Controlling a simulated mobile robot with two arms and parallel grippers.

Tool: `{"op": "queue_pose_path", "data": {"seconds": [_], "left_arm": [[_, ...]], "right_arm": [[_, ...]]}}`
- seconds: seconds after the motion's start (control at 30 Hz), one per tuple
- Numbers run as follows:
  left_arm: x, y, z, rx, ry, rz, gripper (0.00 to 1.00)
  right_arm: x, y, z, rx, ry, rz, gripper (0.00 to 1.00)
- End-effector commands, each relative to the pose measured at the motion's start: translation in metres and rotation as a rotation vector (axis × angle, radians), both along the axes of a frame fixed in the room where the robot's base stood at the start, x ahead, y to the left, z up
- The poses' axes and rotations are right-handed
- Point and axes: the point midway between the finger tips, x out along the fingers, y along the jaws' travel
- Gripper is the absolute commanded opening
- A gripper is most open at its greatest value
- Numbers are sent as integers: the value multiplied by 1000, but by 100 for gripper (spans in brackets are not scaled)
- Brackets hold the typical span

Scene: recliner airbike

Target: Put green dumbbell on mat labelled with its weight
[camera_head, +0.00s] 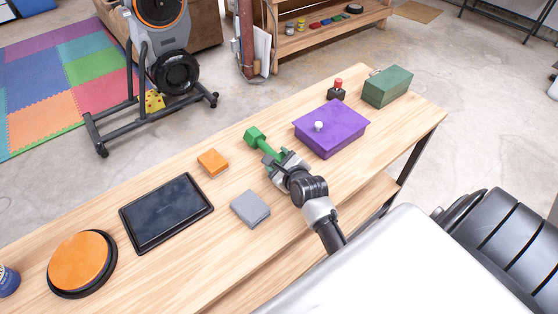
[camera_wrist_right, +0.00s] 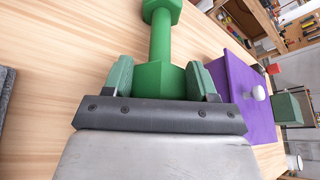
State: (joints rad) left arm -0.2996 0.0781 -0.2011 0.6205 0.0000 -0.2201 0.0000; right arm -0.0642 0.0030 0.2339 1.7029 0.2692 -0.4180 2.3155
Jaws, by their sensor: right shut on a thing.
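The green dumbbell (camera_head: 256,137) is at the middle of the wooden table, pointing away from my right gripper (camera_head: 280,160). In the right wrist view the gripper's two green-padded fingers (camera_wrist_right: 160,80) are shut on the near head of the dumbbell (camera_wrist_right: 161,45), one on each side. The handle and far head stick out beyond the fingers. I cannot tell whether the dumbbell touches the tabletop. No weight label is readable in either view. A colourful tiled foam mat (camera_head: 85,57) lies on the floor at the far left. My left gripper is not in view.
A purple box (camera_head: 340,122), green box (camera_head: 387,88) and red-topped button (camera_head: 338,90) stand right of the dumbbell. An orange block (camera_head: 212,162), grey block (camera_head: 250,208), black tray (camera_head: 165,212) and orange disc (camera_head: 78,262) lie left. An exercise bike (camera_head: 160,75) stands behind the table.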

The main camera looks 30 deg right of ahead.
Motion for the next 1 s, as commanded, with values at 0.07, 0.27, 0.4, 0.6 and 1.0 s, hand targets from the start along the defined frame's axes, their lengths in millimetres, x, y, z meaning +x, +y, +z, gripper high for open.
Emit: {"op": "queue_pose_path", "data": {"seconds": [0.07,0.27,0.4,0.6,1.0], "left_arm": [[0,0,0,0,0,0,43],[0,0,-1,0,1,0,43],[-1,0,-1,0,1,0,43],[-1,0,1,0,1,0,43],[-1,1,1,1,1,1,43]], "right_arm": [[1,0,4,-2,-11,-1,0],[0,0,-2,0,0,0,76],[0,0,-2,0,0,0,83],[0,0,2,0,0,0,83],[-70,9,23,2,1,-2,83]]}}
